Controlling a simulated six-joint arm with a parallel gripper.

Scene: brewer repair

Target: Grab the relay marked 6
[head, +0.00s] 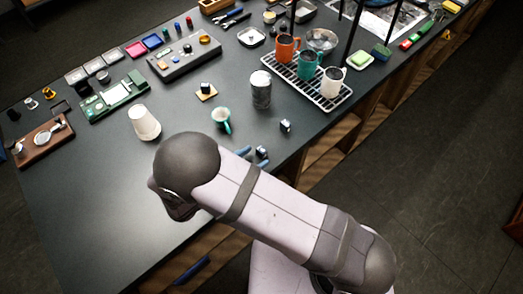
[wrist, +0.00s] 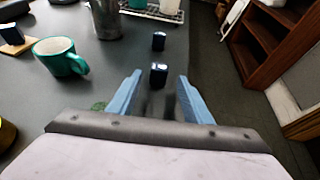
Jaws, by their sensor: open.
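Three small dark relays with pale tops are in view, and the number on none of them is readable. One relay (wrist: 158,75) stands on the dark table straight ahead, in line with the gap between my fingertips; it also shows in the head view (head: 262,152). A second relay (wrist: 159,41) stands farther off (head: 285,126). A third relay (head: 206,87) sits on a small tan board, at the left edge of the wrist view (wrist: 11,34). My gripper (wrist: 159,77) is open with blue fingers, holding nothing. In the head view my arm hides most of it.
A teal mug (wrist: 60,56) stands left of my gripper, with a metal canister (head: 261,89) beyond it. A white cup (head: 145,123) stands farther left. A rack (head: 306,81) holds several mugs. The table's edge drops off close on the right.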

